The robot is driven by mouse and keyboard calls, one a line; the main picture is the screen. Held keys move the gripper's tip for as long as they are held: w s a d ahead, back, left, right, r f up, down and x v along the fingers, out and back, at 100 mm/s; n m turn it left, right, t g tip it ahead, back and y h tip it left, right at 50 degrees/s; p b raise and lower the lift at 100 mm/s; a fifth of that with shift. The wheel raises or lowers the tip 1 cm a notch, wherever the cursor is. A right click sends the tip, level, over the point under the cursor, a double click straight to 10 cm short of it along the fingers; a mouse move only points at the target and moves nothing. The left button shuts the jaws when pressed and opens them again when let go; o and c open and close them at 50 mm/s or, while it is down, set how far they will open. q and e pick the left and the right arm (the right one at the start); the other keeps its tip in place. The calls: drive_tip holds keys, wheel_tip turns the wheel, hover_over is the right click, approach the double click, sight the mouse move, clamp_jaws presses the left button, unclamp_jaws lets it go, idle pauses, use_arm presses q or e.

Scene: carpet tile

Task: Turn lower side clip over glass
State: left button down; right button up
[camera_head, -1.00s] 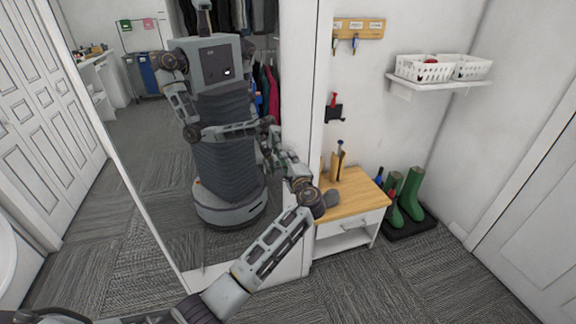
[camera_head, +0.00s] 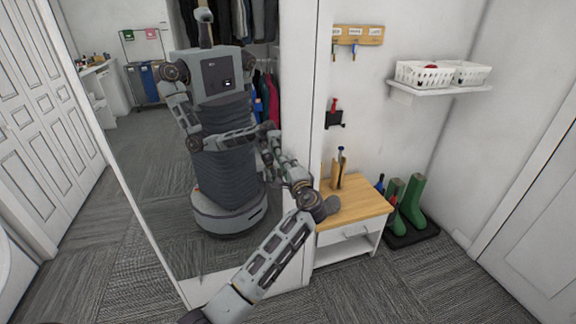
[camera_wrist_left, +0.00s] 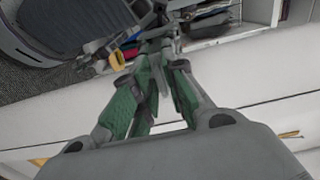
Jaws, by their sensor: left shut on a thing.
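The glass is a tall mirror (camera_head: 165,215) on the left, and it reflects my body. My left arm reaches up to its right edge. My left gripper (camera_head: 273,158) is small and partly lost against the reflection in the head view. In the left wrist view its green-padded fingers (camera_wrist_left: 157,48) close together at the mirror's edge. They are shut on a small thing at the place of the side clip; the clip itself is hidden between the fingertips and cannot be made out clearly. A small yellow piece (camera_wrist_left: 118,60) shows just left of the fingertips. My right gripper is not directly in view.
A wooden-topped bench (camera_head: 355,203) stands right of the mirror, close to my left wrist. Green boots (camera_head: 412,204) stand on a dark tray beyond it. A wall shelf (camera_head: 440,88) holds white baskets. Open carpet lies at the front right.

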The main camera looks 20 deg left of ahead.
use_arm(q)
drive_tip(key=c, duration=1.6)
unclamp_jaws()
drive_tip(key=shift+c, duration=0.2)
drive_tip(key=v, duration=0.7)
drive_tip(key=shift+s+d, duration=0.15)
drive_tip(key=shift+s, duration=0.05)
drive_tip(key=shift+f, duration=0.1)
